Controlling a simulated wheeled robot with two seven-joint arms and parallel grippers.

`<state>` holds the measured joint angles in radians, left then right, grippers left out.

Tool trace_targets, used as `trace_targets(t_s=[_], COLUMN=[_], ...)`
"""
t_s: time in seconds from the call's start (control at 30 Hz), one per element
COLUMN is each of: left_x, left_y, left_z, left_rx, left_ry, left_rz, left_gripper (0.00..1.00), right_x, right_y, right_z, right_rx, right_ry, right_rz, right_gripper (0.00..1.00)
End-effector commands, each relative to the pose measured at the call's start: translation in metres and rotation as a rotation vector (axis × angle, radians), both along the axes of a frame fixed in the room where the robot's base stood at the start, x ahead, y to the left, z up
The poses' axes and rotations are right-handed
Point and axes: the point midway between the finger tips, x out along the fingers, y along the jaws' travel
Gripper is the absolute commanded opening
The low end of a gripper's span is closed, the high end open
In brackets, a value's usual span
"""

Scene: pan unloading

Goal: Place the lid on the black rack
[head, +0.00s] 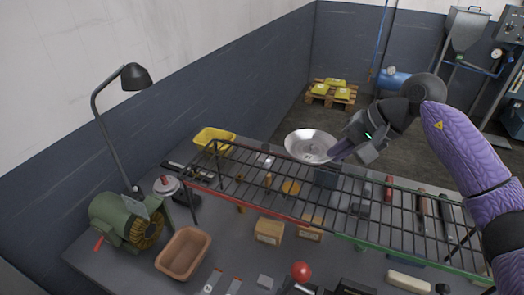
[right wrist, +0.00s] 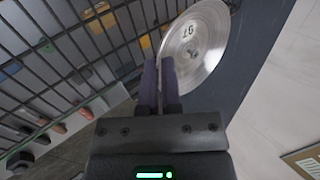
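The lid (head: 307,142) is a round, shiny metal disc with a small mark near its middle. It is tilted and held up at the far side of the rack, and it also shows in the right wrist view (right wrist: 205,40). My right gripper (head: 338,152) reaches in from the right, its two purple fingers (right wrist: 159,65) nearly together with the lid's rim between them. The black wire rack (head: 252,211) stretches across the workbench, its front edge partly red and partly green. It also shows at the left of the right wrist view (right wrist: 75,68). My left gripper is out of view.
Under and around the rack lie boxes and tools. A green grinder (head: 120,220), a desk lamp (head: 135,77), a brown bin (head: 184,252), a yellow basket (head: 214,139) and a red ball knob (head: 301,271) stand on the bench. A pallet (head: 331,95) is on the floor behind.

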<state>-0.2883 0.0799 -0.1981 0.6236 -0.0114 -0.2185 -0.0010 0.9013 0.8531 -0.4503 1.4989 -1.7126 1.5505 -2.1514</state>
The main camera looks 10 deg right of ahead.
Motion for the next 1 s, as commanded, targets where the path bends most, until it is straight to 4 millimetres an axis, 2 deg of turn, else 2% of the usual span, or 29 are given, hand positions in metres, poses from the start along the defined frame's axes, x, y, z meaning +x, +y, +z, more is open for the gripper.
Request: trace_targets(t_s=[0.13,0.27,0.6,0.93,1.0], left_x=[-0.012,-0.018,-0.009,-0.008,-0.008], left_y=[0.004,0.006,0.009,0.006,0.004], left_z=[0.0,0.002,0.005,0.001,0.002], left_rx=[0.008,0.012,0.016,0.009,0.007], left_ry=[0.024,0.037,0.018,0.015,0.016], left_rz=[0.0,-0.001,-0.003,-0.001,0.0], left_gripper=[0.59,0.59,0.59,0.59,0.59], right_x=[0.0,-0.001,-0.001,-0.001,-0.001], right_y=[0.0,0.001,0.001,0.0,0.0], right_z=[-0.008,-0.041,-0.098,-0.103,-0.102], right_rx=[0.002,0.003,0.003,-0.001,0.0], right_ry=[0.002,0.005,0.002,-0.001,0.0], right_rz=[0.0,0.0,0.0,0.002,0.001], right_gripper=[0.0,0.0,0.0,0.0,0.17])
